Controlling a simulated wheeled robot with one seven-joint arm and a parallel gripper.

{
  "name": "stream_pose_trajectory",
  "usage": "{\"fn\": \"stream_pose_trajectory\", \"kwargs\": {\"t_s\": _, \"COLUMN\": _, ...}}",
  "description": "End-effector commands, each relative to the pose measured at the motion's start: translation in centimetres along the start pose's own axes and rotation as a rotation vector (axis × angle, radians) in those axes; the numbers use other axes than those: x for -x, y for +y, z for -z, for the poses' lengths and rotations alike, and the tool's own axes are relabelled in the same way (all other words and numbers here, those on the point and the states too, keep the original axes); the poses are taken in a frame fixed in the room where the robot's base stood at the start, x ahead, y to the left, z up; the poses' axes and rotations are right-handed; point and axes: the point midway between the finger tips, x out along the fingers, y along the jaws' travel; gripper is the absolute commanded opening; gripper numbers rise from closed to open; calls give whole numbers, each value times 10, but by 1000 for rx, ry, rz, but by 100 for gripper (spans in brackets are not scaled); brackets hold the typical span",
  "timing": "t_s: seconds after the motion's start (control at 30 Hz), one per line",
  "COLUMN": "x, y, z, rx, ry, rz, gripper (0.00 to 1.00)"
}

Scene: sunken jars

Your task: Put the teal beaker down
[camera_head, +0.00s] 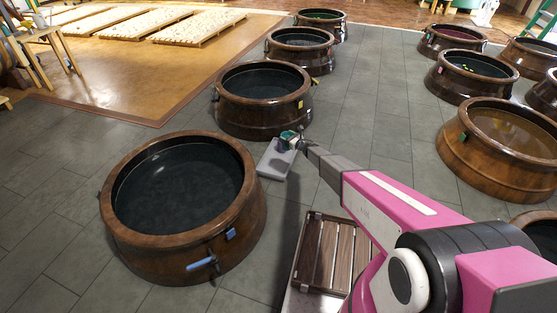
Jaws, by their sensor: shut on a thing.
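The teal beaker (285,142) is small in the head view, at the far end of my pink arm. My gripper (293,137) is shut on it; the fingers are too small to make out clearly. The beaker appears over the far end of a pale grey slab (273,168), which lies between two large brown jars. I cannot tell whether the beaker touches the slab or hangs above it.
A near jar (255,212) with dark liquid stands left, with a blue-handled tap; another jar (262,125) stands behind it. A slatted wooden tray (306,255) lies beside my arm. More jars stand right. Grey tiled floor (365,125) is clear between the rows.

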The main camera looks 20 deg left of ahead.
Motion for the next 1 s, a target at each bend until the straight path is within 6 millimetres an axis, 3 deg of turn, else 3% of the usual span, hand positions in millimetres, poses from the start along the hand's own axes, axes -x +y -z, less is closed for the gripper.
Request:
{"fn": "stream_pose_trajectory", "kwargs": {"t_s": 0.03, "x": -17, "y": 4, "z": 19, "rx": -3, "ry": 0, "rz": -5, "gripper": 37}}
{"fn": "stream_pose_trajectory", "kwargs": {"t_s": 0.2, "x": -49, "y": 23, "z": 57, "rx": -2, "ry": -1, "rz": -12, "gripper": 37}}
{"fn": "stream_pose_trajectory", "kwargs": {"t_s": 0.4, "x": -69, "y": 38, "z": 83, "rx": -2, "ry": -1, "rz": -16, "gripper": 37}}
{"fn": "stream_pose_trajectory", "kwargs": {"t_s": 1.0, "x": -73, "y": 41, "z": 140, "rx": -1, "ry": -1, "rz": -17, "gripper": 37}}
